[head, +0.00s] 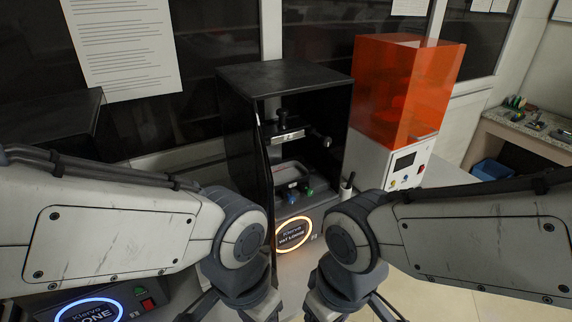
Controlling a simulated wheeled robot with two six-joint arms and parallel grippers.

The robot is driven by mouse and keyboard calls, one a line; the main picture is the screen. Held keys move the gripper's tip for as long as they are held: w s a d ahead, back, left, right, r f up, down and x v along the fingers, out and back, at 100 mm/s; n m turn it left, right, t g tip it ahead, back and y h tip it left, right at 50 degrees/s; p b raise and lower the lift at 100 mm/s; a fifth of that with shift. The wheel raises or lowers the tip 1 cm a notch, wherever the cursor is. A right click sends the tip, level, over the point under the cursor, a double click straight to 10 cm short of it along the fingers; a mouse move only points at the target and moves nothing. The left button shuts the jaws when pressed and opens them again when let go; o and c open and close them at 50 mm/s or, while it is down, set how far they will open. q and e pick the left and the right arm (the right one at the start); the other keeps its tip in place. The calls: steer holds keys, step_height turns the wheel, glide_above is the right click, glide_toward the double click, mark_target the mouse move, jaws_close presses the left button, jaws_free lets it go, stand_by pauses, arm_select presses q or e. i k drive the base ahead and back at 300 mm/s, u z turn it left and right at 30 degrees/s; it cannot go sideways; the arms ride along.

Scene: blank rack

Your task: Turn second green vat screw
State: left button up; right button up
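A black open-fronted printer (242,150) stands on the bench in the middle, with a glowing orange ring labelled "VAT LOOSE" on its front. Inside it sits a grey vat tray (290,172). A green screw (309,191) shows at the front right of the vat, with a bluish-dark screw (292,197) to its left. I cannot tell a second green screw apart at this size. Both my arms come in from the sides and bend downward in front of the printer.
A printer with an orange cover (408,90) and white base stands close on the right. A white-tipped bottle or tool (346,187) stands between the two. A dark unit (133,304) with a blue ring is at lower left. A counter (520,132) is far right.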

mark_target(309, 192)
steer(key=u, duration=1.45)
steer(key=k, duration=1.05)
steer(key=z, duration=1.6)
steer(key=i, duration=0.95)
steer(key=u, duration=0.05)
